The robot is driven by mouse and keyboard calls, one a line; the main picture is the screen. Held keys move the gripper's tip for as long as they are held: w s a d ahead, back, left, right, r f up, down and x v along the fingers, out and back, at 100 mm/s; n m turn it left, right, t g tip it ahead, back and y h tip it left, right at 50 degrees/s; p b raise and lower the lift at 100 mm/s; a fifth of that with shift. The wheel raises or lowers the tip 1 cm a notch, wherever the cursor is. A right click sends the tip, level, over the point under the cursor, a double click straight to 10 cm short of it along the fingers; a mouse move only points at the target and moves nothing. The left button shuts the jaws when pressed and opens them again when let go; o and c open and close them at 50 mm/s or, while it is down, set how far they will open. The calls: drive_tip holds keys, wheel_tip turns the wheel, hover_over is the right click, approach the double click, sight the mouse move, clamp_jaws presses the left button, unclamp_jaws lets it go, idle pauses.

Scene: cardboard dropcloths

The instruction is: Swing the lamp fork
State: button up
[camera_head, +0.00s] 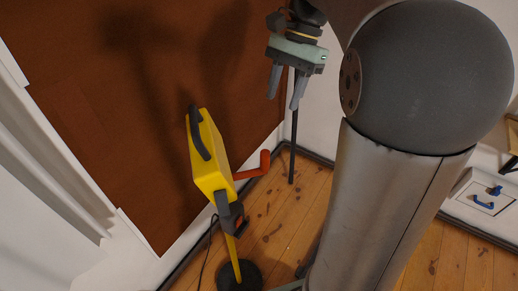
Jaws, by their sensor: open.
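A yellow work lamp (213,165) stands tilted on a yellow pole above a round black base (239,276). A black handle (198,135) runs along its upper side. A dark bracket (229,212) sits at its lower end, where the lamp meets the pole. A red-orange bent lever (254,169) sticks out to the right of the lamp. I cannot tell for sure which part is the fork. My gripper (286,88) is above and right of the lamp, with its fingers pointing down, apart and empty. It touches neither the lamp nor the lever.
A brown board (130,90) covers the wall behind the lamp. A thin dark pole (293,140) stands below and behind my gripper. A dark cable (207,250) hangs beside the lamp. My large grey arm fills the right. A white panel with blue handles (483,205) is far right.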

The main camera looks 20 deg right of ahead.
sight(265, 152)
drive_tip(key=x, duration=1.7)
drive_tip(key=shift+a+b, duration=0.2)
drive_tip(key=shift+b, duration=0.2)
clamp_jaws()
